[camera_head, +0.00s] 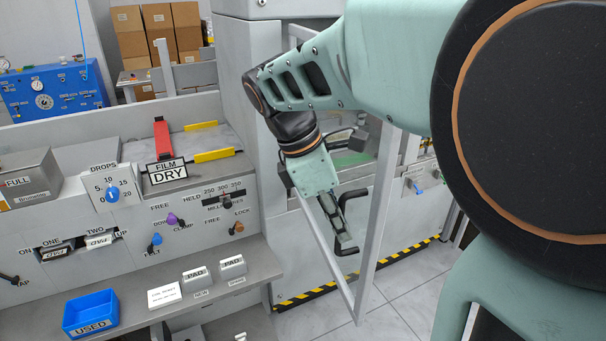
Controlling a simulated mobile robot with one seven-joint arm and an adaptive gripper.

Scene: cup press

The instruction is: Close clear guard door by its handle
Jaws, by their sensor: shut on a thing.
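The clear guard door (366,262) has a pale grey frame and a see-through panel. It stands swung open, out from the press housing, with its lower corner over the floor. Its black bar handle (356,192) sticks out near the middle of the picture. My gripper (344,238) reaches down from my pale green arm and is shut on the handle. The fingers cover part of the handle, so the exact contact is hidden. My arm hides the upper part of the door.
The control bench (200,220) with knobs and a sliding lever lies to the left. Tiled floor (395,310) in front of the door is clear.

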